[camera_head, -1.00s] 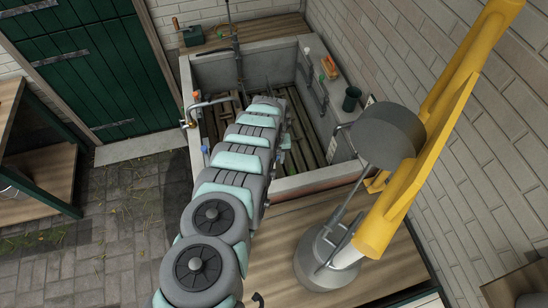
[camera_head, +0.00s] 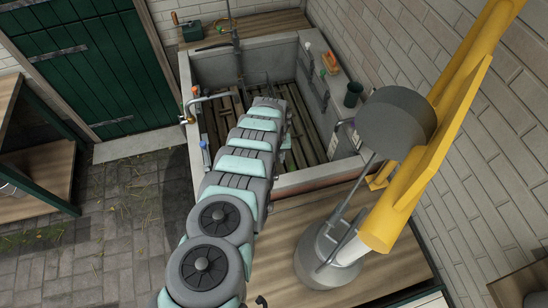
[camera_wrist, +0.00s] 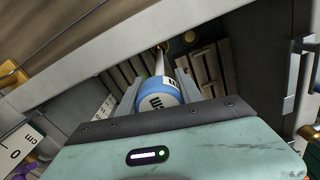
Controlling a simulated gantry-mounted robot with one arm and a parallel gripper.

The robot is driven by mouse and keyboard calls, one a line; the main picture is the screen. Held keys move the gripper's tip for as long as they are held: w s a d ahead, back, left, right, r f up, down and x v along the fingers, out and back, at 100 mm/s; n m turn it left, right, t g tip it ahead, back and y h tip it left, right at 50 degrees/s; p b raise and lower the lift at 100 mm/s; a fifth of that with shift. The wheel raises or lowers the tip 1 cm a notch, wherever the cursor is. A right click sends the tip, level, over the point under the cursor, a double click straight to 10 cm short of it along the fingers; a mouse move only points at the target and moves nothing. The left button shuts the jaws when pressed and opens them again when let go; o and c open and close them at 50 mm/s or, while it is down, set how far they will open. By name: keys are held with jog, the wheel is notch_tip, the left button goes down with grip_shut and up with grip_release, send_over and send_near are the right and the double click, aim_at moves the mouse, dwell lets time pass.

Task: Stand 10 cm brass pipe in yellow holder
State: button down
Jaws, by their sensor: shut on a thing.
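In the wrist view my gripper (camera_wrist: 160,78) has its two grey fingers on either side of a blue-and-white cylinder (camera_wrist: 158,102) with dark lettering, and is shut on it. A thin pale rod shows beyond the cylinder. I cannot make out a brass pipe; the held thing does not look plainly brass. A small yellow ring (camera_wrist: 190,38) shows beyond the fingers, but I cannot tell whether it is the yellow holder. In the head view my arm reaches into the stone trough and hides the gripper and what it holds.
The stone trough (camera_head: 322,178) has a slatted wooden floor (camera_head: 309,138) and raised walls. A tap (camera_head: 193,105) stands at its left edge. A dark green cup (camera_head: 353,94) and an orange item (camera_head: 330,63) sit on the right ledge. A wooden counter (camera_head: 295,222) lies in front.

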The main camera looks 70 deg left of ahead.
jog(key=shift+f+b, duration=1.4)
jog(key=shift+f, duration=0.3)
jog(key=shift+f+b, duration=0.6)
jog(key=shift+f, duration=0.05)
jog(key=shift+c, duration=0.8)
grip_release()
jog(key=shift+w+r+p, duration=0.1)
jog(key=shift+r+p, duration=3.9)
jog(key=shift+r, duration=0.55)
